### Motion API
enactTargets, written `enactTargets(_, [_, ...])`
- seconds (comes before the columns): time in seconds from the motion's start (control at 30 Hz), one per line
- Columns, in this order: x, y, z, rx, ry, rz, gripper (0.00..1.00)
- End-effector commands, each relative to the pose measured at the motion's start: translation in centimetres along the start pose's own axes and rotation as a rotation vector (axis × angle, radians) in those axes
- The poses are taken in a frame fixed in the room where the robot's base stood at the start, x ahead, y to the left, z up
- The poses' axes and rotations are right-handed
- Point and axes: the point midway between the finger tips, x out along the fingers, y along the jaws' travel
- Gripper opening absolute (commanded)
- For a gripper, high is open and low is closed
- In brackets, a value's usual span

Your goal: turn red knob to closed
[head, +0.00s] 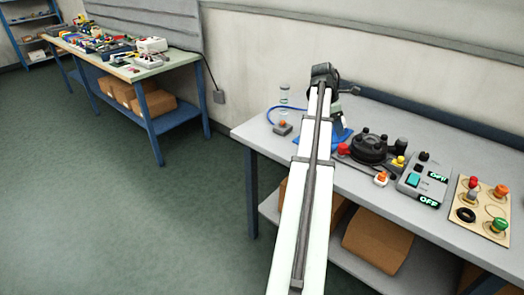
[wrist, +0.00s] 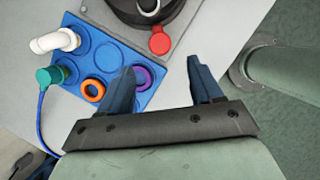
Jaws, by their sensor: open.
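A red knob (wrist: 160,42) sits at the edge of a round black device (wrist: 150,12) in the wrist view. In the head view the red knob (head: 343,149) is at the left side of the black device (head: 369,148). Another red knob (head: 474,182) stands on the tan board at the right, so I cannot tell which one the task names. My gripper (wrist: 160,65) is open and empty, its two blue fingers pointing toward the red knob by the black device but apart from it.
A blue plate (wrist: 112,60) with an orange ring (wrist: 93,90), a purple ring and a white pipe (wrist: 55,41) lies beside the fingers.

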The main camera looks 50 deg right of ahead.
Motion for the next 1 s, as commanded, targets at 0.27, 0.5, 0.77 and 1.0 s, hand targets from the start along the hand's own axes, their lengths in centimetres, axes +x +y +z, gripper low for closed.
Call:
enactTargets(0.27, [-4.6, 0.1, 0.0, 0.000, -0.001, 0.002, 0.65])
enactTargets(0.5, [-3.7, 0.6, -3.8, 0.020, 0.013, 0.017, 0.65])
enactTargets(0.77, [-3.0, 1.1, -8.0, 0.043, 0.030, 0.035, 0.65])
enactTargets(1.0, [-2.3, 1.3, -11.7, 0.068, 0.046, 0.049, 0.65])
